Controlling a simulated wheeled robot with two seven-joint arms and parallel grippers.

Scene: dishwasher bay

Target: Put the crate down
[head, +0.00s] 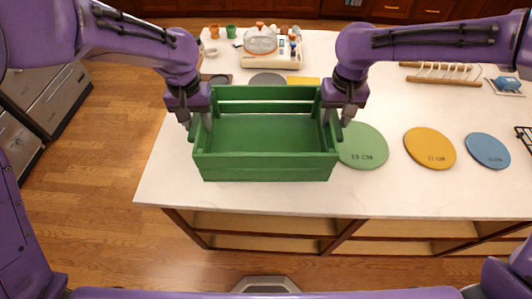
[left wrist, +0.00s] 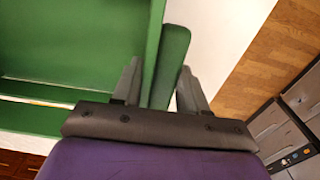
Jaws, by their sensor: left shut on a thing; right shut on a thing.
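The green slatted crate (head: 265,168) is at the left part of the white counter and looks empty. I cannot tell whether its bottom touches the counter or hangs a little above it. My left gripper (head: 200,128) is shut on the crate's left side wall. The left wrist view shows the crate's green wall (left wrist: 168,62) between my two fingers (left wrist: 158,88). My right gripper (head: 336,120) is shut on the crate's right side wall. The crate looks level between both grippers.
Round green (head: 362,146), yellow (head: 430,148) and blue (head: 488,150) mats lie right of the crate on the white counter (head: 400,195). The counter's front edge is close.

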